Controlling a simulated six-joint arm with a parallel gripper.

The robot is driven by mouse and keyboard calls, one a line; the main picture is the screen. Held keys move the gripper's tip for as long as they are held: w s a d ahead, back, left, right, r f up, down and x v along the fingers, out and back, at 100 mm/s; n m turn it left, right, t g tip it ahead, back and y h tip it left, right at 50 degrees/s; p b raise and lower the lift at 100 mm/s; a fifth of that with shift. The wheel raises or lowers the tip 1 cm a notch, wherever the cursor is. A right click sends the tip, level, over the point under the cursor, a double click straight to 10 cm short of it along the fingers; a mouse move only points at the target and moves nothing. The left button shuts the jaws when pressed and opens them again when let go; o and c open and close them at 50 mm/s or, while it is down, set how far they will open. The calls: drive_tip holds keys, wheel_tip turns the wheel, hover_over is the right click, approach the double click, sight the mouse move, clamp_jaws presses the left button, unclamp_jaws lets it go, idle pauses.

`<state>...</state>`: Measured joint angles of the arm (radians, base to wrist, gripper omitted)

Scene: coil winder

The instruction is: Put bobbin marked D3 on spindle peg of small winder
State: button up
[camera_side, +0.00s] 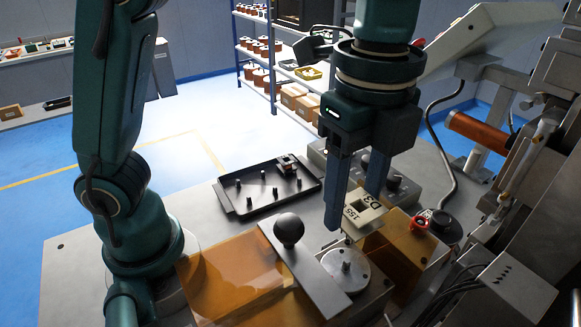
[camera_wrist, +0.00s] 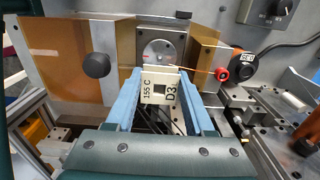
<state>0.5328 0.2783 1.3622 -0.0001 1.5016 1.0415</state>
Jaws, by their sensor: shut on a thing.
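My gripper (camera_side: 351,205) is shut on the cream bobbin (camera_side: 362,216) marked D3 and 155 C. In the wrist view the bobbin (camera_wrist: 159,88) sits between the blue fingers, with its square hole facing the camera. In the side view the bobbin is above and slightly right of the spindle peg (camera_side: 346,266), apart from it. The peg stands on a round grey plate (camera_side: 343,280) of the small winder. In the wrist view the round plate (camera_wrist: 157,52) shows just beyond the bobbin, and the bobbin's top edge overlaps its lower part.
A lever with a black knob (camera_side: 289,229) lies left of the plate. Amber guards (camera_side: 235,277) flank the winder. A red-ringed part (camera_side: 419,222) is close at the right. A black tray (camera_side: 243,207) with pegs and one bobbin (camera_side: 287,162) lies behind.

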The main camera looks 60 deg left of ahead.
sight(350, 220)
drive_tip(key=shift+f, duration=3.25)
drive_tip(key=shift+f, duration=0.3)
drive_tip(key=shift+f, duration=0.7)
drive_tip(key=shift+f, duration=0.1)
drive_tip(key=o, duration=1.4)
drive_tip(key=shift+c, duration=0.2)
drive_tip(key=shift+r, duration=2.6)
